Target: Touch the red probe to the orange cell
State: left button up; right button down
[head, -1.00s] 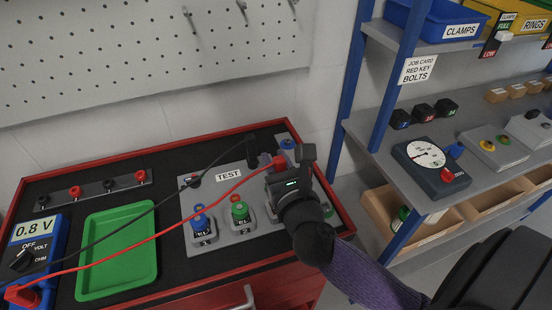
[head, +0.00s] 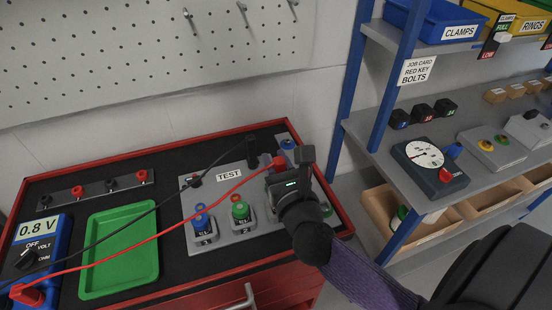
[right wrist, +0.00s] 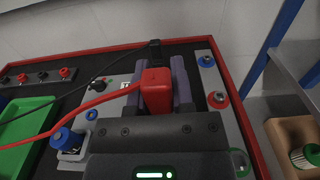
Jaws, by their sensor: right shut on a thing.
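The red probe (head: 279,162) has a red lead and is held upright in my right gripper (head: 284,176) over the right part of the TEST plate. I cannot make out the orange cell; my right gripper and arm cover that part of the plate. The probe's tip is hidden, so contact cannot be told. A blue cell (head: 202,223) and a green cell (head: 240,212) stand left of the gripper. My left gripper is not in view.
A black probe (head: 252,150) stands at the plate's back. The blue meter (head: 40,250) at the left reads 0.8 V. A green tray (head: 118,250) is empty. Both leads cross above it. Blue (right wrist: 207,61) and red (right wrist: 218,98) rings lie right of the gripper. Shelves stand at the right.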

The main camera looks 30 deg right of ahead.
jog(key=shift+f+b, duration=0.3)
jog(key=shift+f, duration=0.15)
dwell(0.3)
dwell(1.8)
notch_tip(320, 180, up, 5)
jog(key=p, duration=0.6)
dwell(1.9)
